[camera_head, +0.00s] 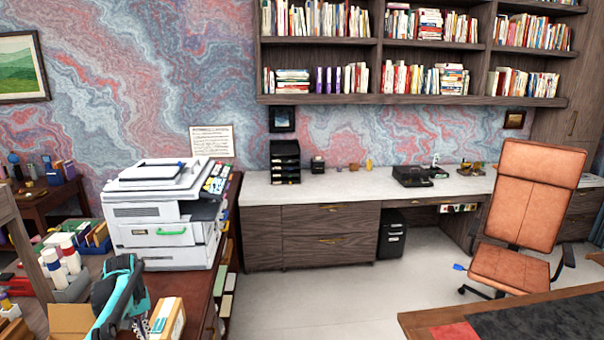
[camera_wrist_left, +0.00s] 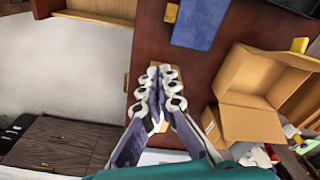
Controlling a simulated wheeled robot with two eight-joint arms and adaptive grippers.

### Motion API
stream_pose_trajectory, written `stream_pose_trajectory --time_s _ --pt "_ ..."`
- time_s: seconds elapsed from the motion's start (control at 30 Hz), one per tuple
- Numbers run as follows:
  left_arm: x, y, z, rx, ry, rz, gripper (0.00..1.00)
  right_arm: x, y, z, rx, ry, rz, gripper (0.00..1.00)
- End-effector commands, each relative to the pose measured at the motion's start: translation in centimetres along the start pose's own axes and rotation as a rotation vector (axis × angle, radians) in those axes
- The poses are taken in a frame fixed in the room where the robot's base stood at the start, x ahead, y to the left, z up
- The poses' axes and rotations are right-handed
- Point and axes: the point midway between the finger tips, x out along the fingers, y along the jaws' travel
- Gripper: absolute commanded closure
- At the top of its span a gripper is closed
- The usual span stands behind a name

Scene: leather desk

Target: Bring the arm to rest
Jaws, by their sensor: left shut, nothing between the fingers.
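My left arm, teal and dark, comes in at the lower left of the head view. My left gripper (camera_head: 142,324) is low in that view, beside a small tan-and-white box (camera_head: 167,320). In the left wrist view the gripper (camera_wrist_left: 160,90) is shut, its fingers close together over the reddish-brown desk top (camera_wrist_left: 115,98). A small tan thing is partly visible behind the fingers; whether they touch it, I cannot tell. The fingers appear empty. My right gripper is not in view.
An open cardboard box (camera_wrist_left: 250,122) stands right of the fingers in the wrist view, with a blue flat thing (camera_wrist_left: 200,22) above. A white printer (camera_head: 165,215) stands on the desk. Bottles (camera_head: 70,257) crowd the left. An orange chair (camera_head: 522,200) stands right; the middle floor is clear.

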Motion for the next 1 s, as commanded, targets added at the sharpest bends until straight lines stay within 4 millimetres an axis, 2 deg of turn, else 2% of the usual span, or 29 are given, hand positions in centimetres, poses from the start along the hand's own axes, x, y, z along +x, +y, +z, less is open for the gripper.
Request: stream_pose_trajectory --time_s 0.17,0.27,0.4,0.53,0.73,0.9,1.0 --pt "-2.9 3.0 3.2 0.061 0.056 0.011 1.00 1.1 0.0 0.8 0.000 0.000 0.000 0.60" --pt "-5.0 5.1 6.3 0.109 0.103 0.022 1.00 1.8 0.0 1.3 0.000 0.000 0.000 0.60" --pt "-7.2 7.7 11.7 0.186 0.177 0.041 1.00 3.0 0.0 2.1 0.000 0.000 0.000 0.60" --pt "-8.3 9.4 17.2 0.256 0.246 0.063 1.00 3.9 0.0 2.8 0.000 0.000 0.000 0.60" --pt "-7.7 10.8 25.8 0.361 0.351 0.104 1.00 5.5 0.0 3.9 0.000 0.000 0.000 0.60" --pt "-5.3 11.0 32.5 0.442 0.434 0.142 1.00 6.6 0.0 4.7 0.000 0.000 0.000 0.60" --pt "-3.7 11.0 35.2 0.478 0.473 0.161 1.00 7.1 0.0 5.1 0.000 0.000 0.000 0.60"
